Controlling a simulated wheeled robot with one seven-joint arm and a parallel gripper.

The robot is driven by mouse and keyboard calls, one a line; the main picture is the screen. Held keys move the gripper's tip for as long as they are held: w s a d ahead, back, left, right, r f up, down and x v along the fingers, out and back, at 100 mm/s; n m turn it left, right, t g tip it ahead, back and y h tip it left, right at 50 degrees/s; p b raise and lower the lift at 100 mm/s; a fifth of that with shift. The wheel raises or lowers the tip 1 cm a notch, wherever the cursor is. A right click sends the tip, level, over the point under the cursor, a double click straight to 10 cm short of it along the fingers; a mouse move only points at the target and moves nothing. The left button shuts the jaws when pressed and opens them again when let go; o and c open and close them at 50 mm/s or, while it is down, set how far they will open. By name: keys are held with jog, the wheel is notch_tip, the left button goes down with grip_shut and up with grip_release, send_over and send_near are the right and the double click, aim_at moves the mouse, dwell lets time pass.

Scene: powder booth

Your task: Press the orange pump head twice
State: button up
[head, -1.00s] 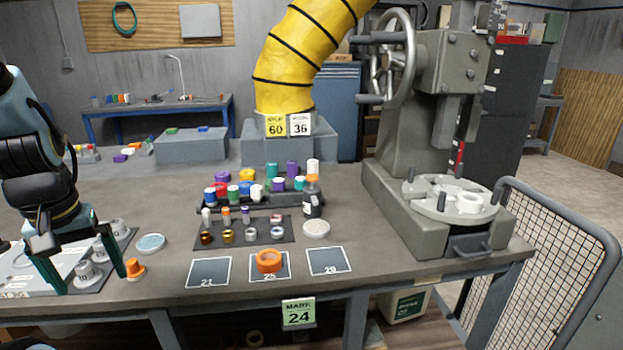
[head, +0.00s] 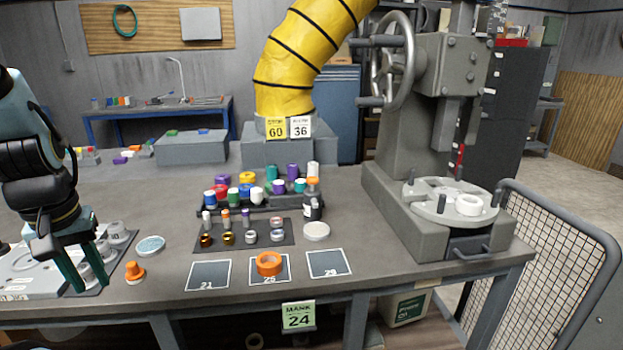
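A dark bottle (head: 313,208) with a white label and an orange top (head: 313,181) stands upright at the right end of the block of coloured caps. This top looks like the orange pump head, but its shape is too small to be sure. A separate small orange knob-like piece (head: 134,272) stands near the bench's front left. My gripper (head: 92,286) is at the far left, pointing down over the pale plate, left of the orange knob and far from the bottle. Its two teal fingers are apart, with a grey cylinder partly visible between or behind them. Contact cannot be told.
Grey cylinders (head: 117,233) stand in a row on the plate. A pale round disc (head: 150,246) and a mat (head: 238,236) with small pieces lie toward the bottle. An orange ring (head: 268,263) lies on the middle card. A large press (head: 430,130) stands at right.

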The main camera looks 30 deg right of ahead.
grip_shut()
dwell(0.9)
